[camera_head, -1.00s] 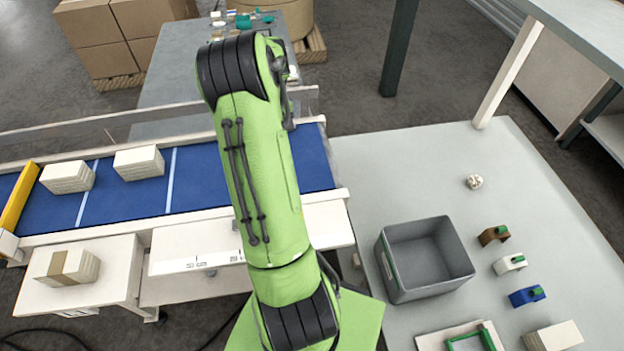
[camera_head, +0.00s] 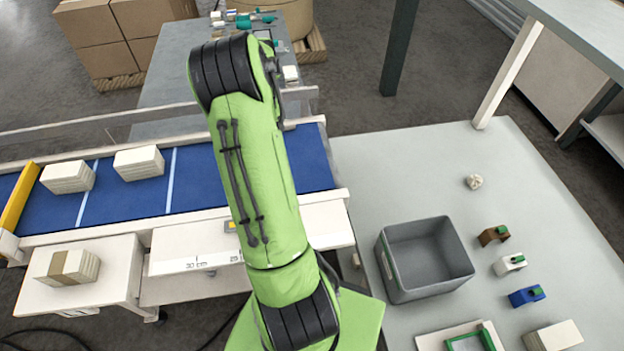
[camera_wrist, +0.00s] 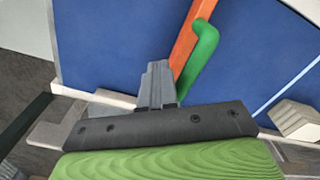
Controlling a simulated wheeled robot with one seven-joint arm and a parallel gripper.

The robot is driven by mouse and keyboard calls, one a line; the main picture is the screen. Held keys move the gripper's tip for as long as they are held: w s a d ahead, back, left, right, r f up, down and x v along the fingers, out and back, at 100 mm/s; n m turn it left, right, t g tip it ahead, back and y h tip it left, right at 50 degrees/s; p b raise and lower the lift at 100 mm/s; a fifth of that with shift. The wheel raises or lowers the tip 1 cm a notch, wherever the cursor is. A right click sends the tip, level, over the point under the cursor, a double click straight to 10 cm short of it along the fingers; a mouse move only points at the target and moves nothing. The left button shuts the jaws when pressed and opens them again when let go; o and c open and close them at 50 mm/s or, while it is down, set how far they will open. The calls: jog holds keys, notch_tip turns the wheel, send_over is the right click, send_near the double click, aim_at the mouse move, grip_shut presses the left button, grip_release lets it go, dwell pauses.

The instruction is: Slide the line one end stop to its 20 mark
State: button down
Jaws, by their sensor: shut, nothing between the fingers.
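In the wrist view my gripper (camera_wrist: 157,72) is shut and empty, its fingers pointing toward the blue belt. An orange bar (camera_wrist: 189,45) with a green handle (camera_wrist: 203,57) lies across the belt just right of the fingertips; it looks like the end stop. I cannot tell whether the fingers touch it. In the head view my arm hides the gripper and this bar. A small yellow piece (camera_head: 231,226) shows there beside my arm; the 20 mark is not readable.
The blue conveyor (camera_head: 200,190) carries two pale stacks (camera_head: 138,163), with a yellow bar (camera_head: 18,198) at its left end. A banded stack (camera_head: 66,266) sits on the near-left table. A grey bin (camera_head: 425,260) and small coloured parts (camera_head: 526,296) stand on the right table.

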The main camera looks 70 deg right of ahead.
jog(key=shift+w+a+p, duration=0.1)
jog(key=shift+w+a, duration=0.5)
jog(key=shift+w, duration=0.4)
jog(key=shift+w+a+p, duration=0.15)
jog(key=shift+w+a, duration=0.5)
jog(key=shift+w, duration=0.4)
jog(key=shift+w+a+p, duration=0.1)
jog(key=shift+w+a, duration=0.5)
jog(key=shift+w, duration=0.4)
dwell(0.5)
jog(key=shift+s, duration=0.1)
jog(key=shift+s+d, duration=0.6)
jog(key=shift+s, duration=0.2)
notch_tip(320, 180, up, 9)
jog(key=p, duration=0.4)
dwell(0.7)
